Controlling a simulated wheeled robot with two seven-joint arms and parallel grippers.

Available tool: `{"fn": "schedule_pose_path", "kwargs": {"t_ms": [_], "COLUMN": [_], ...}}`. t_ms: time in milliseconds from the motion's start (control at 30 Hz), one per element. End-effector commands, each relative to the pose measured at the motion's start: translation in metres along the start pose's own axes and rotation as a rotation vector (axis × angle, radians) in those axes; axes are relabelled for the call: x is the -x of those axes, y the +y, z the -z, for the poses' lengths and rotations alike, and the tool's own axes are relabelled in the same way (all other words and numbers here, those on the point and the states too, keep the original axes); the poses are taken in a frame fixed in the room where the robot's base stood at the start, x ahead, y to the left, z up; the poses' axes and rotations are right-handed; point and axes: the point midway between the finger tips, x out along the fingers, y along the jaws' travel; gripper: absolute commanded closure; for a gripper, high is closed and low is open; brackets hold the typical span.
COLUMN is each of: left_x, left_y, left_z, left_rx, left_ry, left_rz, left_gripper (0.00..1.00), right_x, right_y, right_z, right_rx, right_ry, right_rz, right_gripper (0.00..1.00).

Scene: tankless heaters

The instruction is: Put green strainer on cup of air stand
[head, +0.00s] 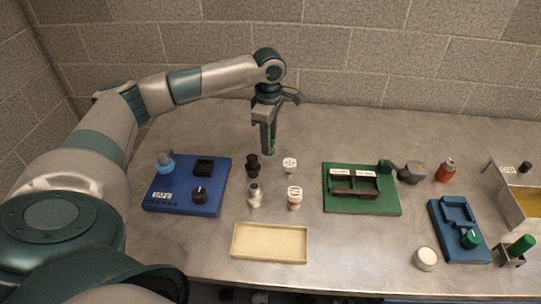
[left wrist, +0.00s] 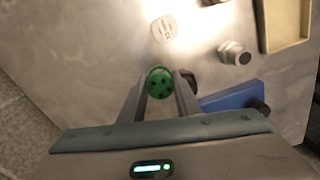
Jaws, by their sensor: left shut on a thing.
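The green strainer (left wrist: 159,82) shows in the left wrist view as a round green piece with dark holes, between the two fingers. My left gripper (head: 268,150) is shut on it, over the back middle of the table. In the head view only a small bit of green shows at the fingertips. A black cup-like piece (head: 253,165) is just in front and slightly left of the gripper; it is partly hidden behind a finger in the left wrist view. I cannot tell for sure which thing is the air stand. My right gripper is not in view.
A blue board (head: 215,180) with knobs is at left and a green board (head: 362,205) right of centre. White-topped pieces (head: 290,165), a grey-black fitting (head: 254,195) and a tan tray (head: 270,260) stand between them. A smaller blue base (head: 460,250) is at right.

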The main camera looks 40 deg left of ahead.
Motion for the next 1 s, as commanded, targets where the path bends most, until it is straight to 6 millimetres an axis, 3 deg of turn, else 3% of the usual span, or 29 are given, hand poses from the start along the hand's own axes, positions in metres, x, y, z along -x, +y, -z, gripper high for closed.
{"fn": "schedule_pose_path", "kwargs": {"t_ms": [200,600,1000], "left_x": [-0.024,-0.029,-0.065], "left_y": [0.0,0.0,0.0], "left_z": [0.0,0.0,0.0], "left_rx": [0.001,0.0,0.0], "left_ry": [0.0,0.0,0.0], "left_rz": [0.0,0.0,0.0], "left_gripper": [0.94,0.94,0.94], "right_x": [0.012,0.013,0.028], "right_y": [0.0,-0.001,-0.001], "right_z": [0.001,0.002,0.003], "right_rx": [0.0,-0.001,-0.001], "right_ry": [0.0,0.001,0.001], "right_rz": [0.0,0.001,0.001], "right_gripper": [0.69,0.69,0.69]}}
